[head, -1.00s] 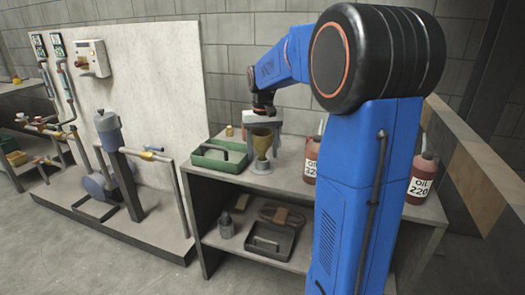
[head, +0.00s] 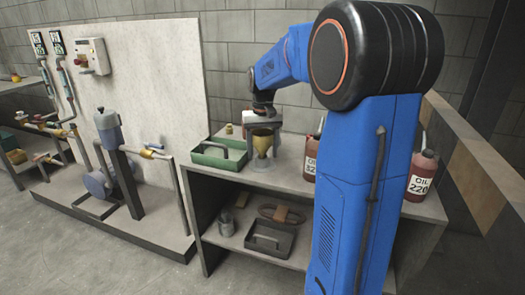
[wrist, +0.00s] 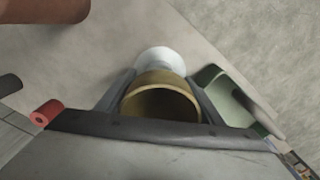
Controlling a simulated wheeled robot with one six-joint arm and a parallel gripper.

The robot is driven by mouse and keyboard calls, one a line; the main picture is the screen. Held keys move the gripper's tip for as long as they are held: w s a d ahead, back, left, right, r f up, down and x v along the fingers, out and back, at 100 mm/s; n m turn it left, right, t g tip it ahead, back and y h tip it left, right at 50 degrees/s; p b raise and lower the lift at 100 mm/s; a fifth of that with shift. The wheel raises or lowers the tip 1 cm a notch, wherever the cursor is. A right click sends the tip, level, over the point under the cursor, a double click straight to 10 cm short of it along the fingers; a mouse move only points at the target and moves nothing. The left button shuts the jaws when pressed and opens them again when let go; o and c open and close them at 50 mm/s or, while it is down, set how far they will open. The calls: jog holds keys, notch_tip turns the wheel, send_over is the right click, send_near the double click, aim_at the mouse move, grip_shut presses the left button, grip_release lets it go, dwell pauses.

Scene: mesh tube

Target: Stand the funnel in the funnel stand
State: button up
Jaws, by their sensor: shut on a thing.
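My gripper (head: 263,130) is shut on the brass-coloured funnel (head: 262,145), one finger on each side, over the bench top. The funnel looks upright, wide mouth up. The pale funnel stand (head: 261,166) is on the bench directly below it in the head view. In the wrist view the funnel (wrist: 160,104) shows its open mouth between the fingers, and the whitish stand (wrist: 160,60) shows just beyond it, partly covered. The funnel's lower end is hard to make out, so I cannot tell whether it is inside the stand.
A green tray (head: 218,156) is close on the left. A small yellowish item (head: 229,129) is behind it. Red-brown oil bottles (head: 313,160) and (head: 422,176) stand to the right, one partly behind my column. A dark tray (head: 269,240) lies on the lower shelf.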

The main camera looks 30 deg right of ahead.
jog(key=shift+f, duration=0.65)
dwell(0.7)
jog(key=o, duration=1.2)
jog(key=shift+c, duration=0.2)
notch_tip(320, 180, up, 17)
jog(key=shift+r, duration=0.2)
jog(key=shift+s, duration=0.1)
jog(key=s+a+f+n+t, duration=0.1)
jog(key=s+a+f, duration=0.4)
jog(key=s, duration=0.5)
jog(key=s+a+f+n+t, duration=0.2)
jog(key=s+a+f, duration=0.3)
jog(key=s+f, duration=0.2)
jog(key=s+a+f+n+t, duration=0.1)
jog(key=s+a+f, duration=0.4)
jog(key=s, duration=0.7)
jog(key=shift+s+a+f+t, duration=0.3)
jog(key=shift+s+f+t, duration=0.1)
jog(key=shift+f, duration=0.45)
